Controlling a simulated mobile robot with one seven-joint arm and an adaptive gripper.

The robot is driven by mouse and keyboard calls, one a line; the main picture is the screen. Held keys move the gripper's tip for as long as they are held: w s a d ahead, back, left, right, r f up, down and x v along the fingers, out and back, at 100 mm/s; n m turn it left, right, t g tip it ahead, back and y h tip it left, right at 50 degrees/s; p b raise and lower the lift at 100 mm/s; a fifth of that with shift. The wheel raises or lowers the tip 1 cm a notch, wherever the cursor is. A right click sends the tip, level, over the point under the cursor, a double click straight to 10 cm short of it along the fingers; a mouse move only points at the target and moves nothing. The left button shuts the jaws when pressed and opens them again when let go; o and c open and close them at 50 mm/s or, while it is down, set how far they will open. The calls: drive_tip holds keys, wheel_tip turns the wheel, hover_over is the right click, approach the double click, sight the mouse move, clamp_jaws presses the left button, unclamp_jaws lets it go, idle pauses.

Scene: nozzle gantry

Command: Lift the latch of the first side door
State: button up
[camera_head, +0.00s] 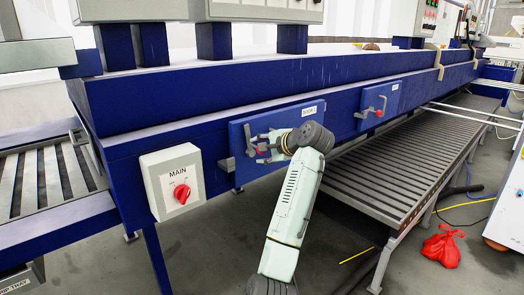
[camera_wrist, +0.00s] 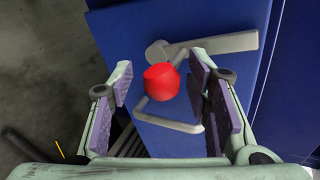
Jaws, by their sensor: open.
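The first side door (camera_head: 240,132) is a blue panel with a white label on the long blue machine. Its latch is a grey lever (camera_wrist: 225,43) with a red knob (camera_wrist: 161,80), seen in the wrist view in front of the blue door panel (camera_wrist: 225,14). A grey bar handle (camera_wrist: 170,123) sits below the knob. My gripper (camera_head: 258,147) is at this door. In the wrist view its open purple-padded fingers (camera_wrist: 160,84) stand on either side of the knob, with visible gaps. My gripper partly hides the latch in the head view.
A second blue door (camera_head: 378,104) with its own red-knobbed latch is to the right. A grey box marked MAIN (camera_head: 172,182) with a red switch is to the left. A slatted conveyor (camera_head: 400,170) runs below right. A red bag (camera_head: 441,246) lies on the floor.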

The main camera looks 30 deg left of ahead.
drive_tip(key=shift+r, duration=0.1)
drive_tip(key=v, duration=1.2)
drive_tip(key=shift+a, duration=0.1)
